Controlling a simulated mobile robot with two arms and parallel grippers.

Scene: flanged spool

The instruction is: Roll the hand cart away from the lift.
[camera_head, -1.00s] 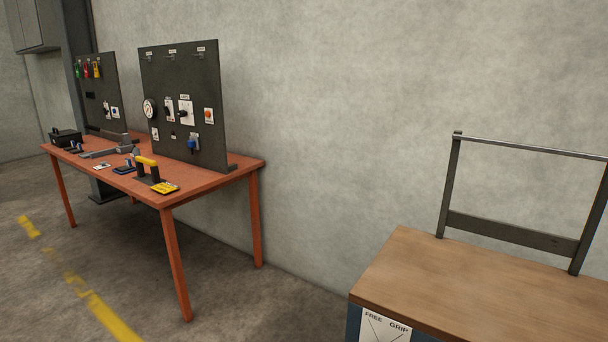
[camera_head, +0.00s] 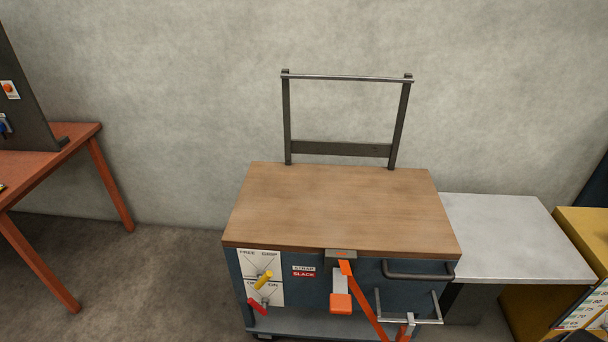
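The hand cart (camera_head: 340,205) stands against the wall in the middle of the view. It has a wooden top, a blue-grey front and a dark push frame (camera_head: 340,149) rising at its back. Its front carries a white panel marked FREE, GRIP and ON, with a yellow lever (camera_head: 263,280) and a red lever (camera_head: 258,307). An orange strap (camera_head: 362,300) hangs down the front beside a red SLACK label. Dark and light bar handles sit at the front right. I cannot make out the lift for certain. Neither of my grippers is in view.
A grey flat surface (camera_head: 510,235) adjoins the cart's right side, with a yellow unit (camera_head: 585,245) bearing a printed chart beyond it. An orange-red table (camera_head: 75,140) with a dark panel stands at the left. Bare floor (camera_head: 150,260) lies between table and cart.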

